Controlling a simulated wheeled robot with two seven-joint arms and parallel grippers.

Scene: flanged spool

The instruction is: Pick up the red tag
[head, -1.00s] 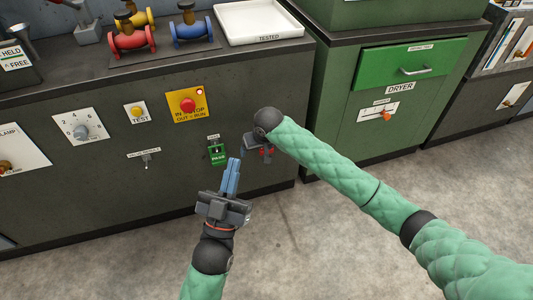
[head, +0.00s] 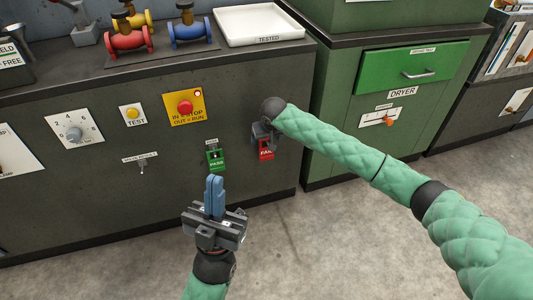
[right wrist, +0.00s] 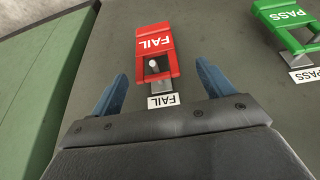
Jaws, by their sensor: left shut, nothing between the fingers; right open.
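The red tag (head: 265,152), marked FAIL, hangs on the dark front of the bench. In the right wrist view the red tag (right wrist: 155,52) hangs from a peg through its slot, above a small FAIL label (right wrist: 163,100). My right gripper (right wrist: 160,88) is open, its blue fingers on either side of the tag's slotted end and apart from it. In the head view my right gripper (head: 264,140) is mostly hidden by its own wrist. My left gripper (head: 214,180) is shut and empty, in front of the bench below the green PASS tag (head: 216,160).
The green tag (right wrist: 287,22) hangs beside the red one. A yellow stop-button panel (head: 185,107), a TEST button (head: 133,114) and a dial (head: 75,132) are on the bench front. A green dryer cabinet (head: 345,165) stands close on the right.

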